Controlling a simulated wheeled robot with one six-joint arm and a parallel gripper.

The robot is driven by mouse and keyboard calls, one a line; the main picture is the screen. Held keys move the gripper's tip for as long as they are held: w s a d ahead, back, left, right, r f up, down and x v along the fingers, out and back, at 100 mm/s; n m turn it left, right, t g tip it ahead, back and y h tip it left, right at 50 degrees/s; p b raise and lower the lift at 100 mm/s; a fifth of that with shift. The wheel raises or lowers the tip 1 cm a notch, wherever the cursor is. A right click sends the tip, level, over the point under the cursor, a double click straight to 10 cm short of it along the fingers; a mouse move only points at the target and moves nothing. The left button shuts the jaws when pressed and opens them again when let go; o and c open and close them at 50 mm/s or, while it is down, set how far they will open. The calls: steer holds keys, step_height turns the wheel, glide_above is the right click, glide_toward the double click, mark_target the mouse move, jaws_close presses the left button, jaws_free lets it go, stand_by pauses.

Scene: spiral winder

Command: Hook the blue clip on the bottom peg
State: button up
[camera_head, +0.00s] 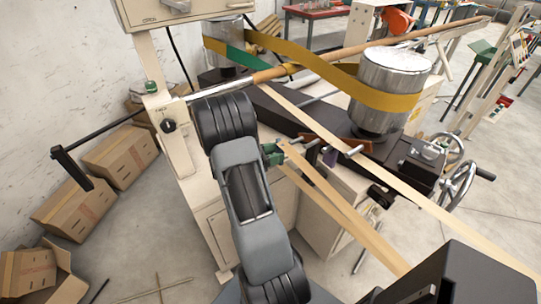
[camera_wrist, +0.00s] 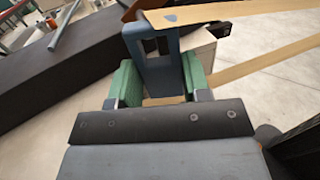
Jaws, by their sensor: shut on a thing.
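In the wrist view my gripper (camera_wrist: 158,85) has its green fingers closed on the blue clip (camera_wrist: 158,62), a blue-grey frame with a small dark window. A pale tan strip (camera_wrist: 230,11) runs off from the clip's top towards the right. In the head view the green fingers of my gripper (camera_head: 273,154) show beside the arm, left of the dark machine beam, and the clip is mostly hidden. A short light peg (camera_head: 354,151) sticks out at the beam. I cannot tell which peg is the bottom one. The clip appears apart from it.
Tan strips (camera_head: 345,212) run from near my gripper to the lower right. A metal drum with a yellow belt (camera_head: 385,97) stands behind. A handwheel (camera_head: 461,185) is at right, and cardboard boxes (camera_head: 75,208) stand at left.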

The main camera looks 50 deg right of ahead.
steer(key=s+d+f+b, duration=0.1)
steer(key=s+d, duration=0.1)
steer(key=d, duration=0.5)
steer(key=shift+s, duration=0.2)
stand_by(0.5)
steer(key=shift+d+f, duration=0.1)
stand_by(0.6)
steer(key=o, duration=1)
steer(key=b+v, duration=0.2)
steer(key=v, duration=1.1)
steer(key=shift+w+a+f, duration=0.1)
steer(key=shift+w+a, duration=0.1)
steer(key=shift+a, duration=0.15)
